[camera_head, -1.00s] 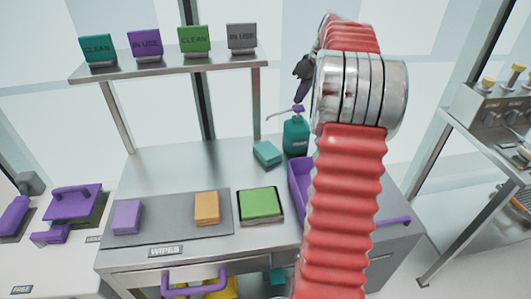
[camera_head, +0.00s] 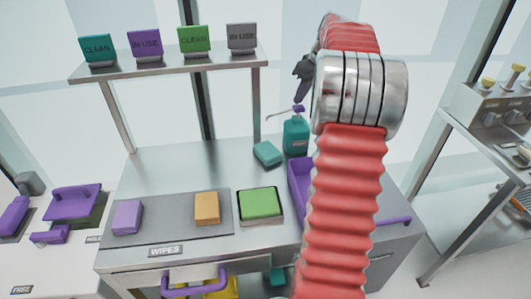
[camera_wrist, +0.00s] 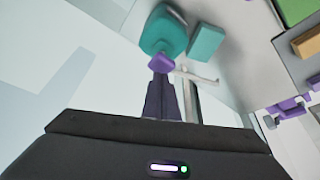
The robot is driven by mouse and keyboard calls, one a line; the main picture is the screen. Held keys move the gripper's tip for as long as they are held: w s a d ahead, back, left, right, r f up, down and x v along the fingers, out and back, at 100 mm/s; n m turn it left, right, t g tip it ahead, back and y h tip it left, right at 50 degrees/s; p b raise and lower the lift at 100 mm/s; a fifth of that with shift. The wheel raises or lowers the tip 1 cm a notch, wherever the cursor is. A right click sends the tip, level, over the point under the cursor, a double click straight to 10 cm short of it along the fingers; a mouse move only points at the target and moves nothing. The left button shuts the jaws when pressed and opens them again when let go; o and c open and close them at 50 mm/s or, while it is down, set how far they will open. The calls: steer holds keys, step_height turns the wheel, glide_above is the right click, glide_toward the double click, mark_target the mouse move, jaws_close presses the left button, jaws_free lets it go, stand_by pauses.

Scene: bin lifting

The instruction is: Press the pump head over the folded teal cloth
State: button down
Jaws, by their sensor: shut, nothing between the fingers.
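A teal pump bottle (camera_head: 296,138) stands upright at the back of the steel bench. Its purple pump head (camera_head: 298,109) has a pale spout reaching left, over the folded teal cloth (camera_head: 267,153). My gripper (camera_head: 301,98) is shut and empty, pointing down directly above the pump head. In the wrist view the purple fingertips (camera_wrist: 162,76) meet the outline of the pump head (camera_wrist: 162,62); I cannot tell whether they touch it. The bottle (camera_wrist: 163,32) and teal cloth (camera_wrist: 207,42) also show there.
An orange block (camera_head: 206,208), a purple block (camera_head: 127,217) and a green cloth in a tray (camera_head: 260,205) lie at the front. A purple bin (camera_head: 298,190) is partly hidden by my red arm. A shelf (camera_head: 170,66) with signs stands at the back left.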

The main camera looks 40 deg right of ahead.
steer(key=shift+f, duration=1.2)
steer(key=shift+r, duration=1.1)
steer(key=shift+r, duration=0.2)
steer(key=shift+r, duration=2.85)
